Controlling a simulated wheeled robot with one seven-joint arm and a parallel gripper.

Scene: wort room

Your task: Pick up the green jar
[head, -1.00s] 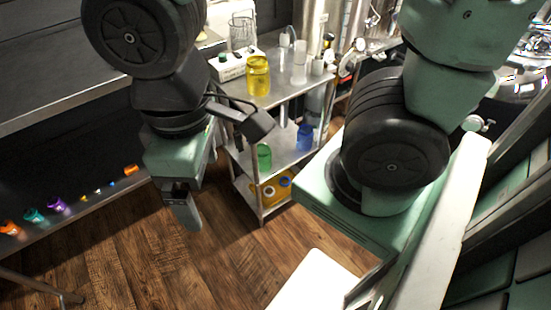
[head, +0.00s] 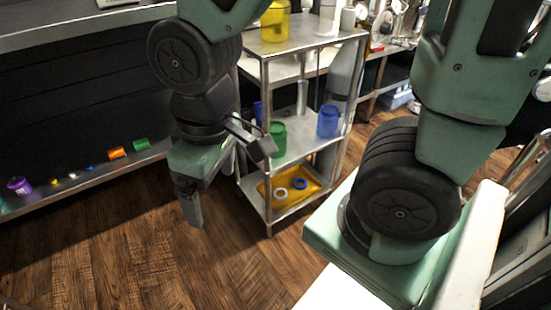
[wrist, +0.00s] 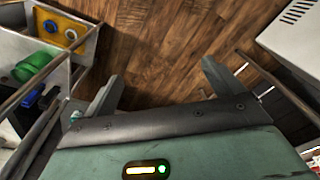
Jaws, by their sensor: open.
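The green jar (head: 278,139) stands upright on the middle shelf of the metal cart, near its left side. My arm's wrist camera hides a little of its left edge in the head view. In the wrist view a green jar (wrist: 33,66) shows at the left, on the cart's shelf. My gripper (head: 190,207) points down over the floor, left of the cart and apart from the jar. In the wrist view my gripper (wrist: 160,80) has its two fingers spread wide with only floor between them. It is open and empty.
A blue jar (head: 328,121) stands right of the green one. A yellow tray (head: 306,187) with rings lies on the bottom shelf. A yellow jar (head: 275,22) is on the cart top. Small colored items, including a purple jar (head: 19,186), line a low left shelf. Floor between is clear.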

